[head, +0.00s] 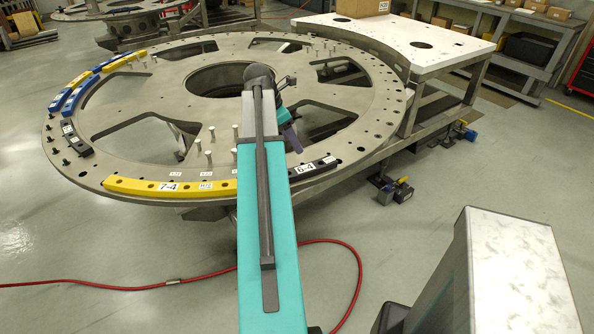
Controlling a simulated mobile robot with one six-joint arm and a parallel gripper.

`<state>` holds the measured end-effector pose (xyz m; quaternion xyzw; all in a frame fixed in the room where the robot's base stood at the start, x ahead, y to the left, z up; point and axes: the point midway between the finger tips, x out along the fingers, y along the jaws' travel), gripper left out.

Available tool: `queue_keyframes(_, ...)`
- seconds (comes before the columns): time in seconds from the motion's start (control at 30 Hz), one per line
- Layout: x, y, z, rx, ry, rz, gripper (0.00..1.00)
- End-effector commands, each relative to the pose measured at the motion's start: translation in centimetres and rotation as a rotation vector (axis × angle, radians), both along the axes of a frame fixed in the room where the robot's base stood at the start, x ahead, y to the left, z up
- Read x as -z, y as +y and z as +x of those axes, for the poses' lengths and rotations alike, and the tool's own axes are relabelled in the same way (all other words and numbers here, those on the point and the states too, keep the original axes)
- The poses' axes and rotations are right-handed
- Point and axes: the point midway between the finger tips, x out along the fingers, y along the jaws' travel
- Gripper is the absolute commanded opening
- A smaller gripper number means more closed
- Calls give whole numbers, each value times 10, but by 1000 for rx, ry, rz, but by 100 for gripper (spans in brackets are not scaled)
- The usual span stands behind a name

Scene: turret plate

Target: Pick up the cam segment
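Curved cam segments lie along the rim of the round grey turret plate (330,178). A yellow segment labelled 7-4 (140,187) lies at the near rim, its right end next to my arm. A black segment labelled 6-4 (325,163) lies just right of my arm. At the left rim are a blue segment (72,101), yellow pieces beside it and a short black segment (77,143). My arm reaches out over the plate. My gripper (293,141) shows only in part, above the plate behind the black 6-4 segment; its fingers are not clear.
Upright pins (210,159) and large cutouts break up the plate. A white-topped table (440,52) with a cardboard box (362,8) adjoins it at the back right. A red hose (110,287) crosses the floor in front. A grey workbench (505,35) stands far right.

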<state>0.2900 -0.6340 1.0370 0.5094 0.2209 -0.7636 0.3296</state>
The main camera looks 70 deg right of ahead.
Motion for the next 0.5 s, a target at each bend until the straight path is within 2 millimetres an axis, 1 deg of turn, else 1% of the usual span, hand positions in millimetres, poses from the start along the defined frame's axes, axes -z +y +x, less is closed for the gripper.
queue_keyframes(0.3, 1, 4, 7, -11, -1, -1, 62)
queue_keyframes(0.5, 11, 2, 6, -13, -1, 1, 62)
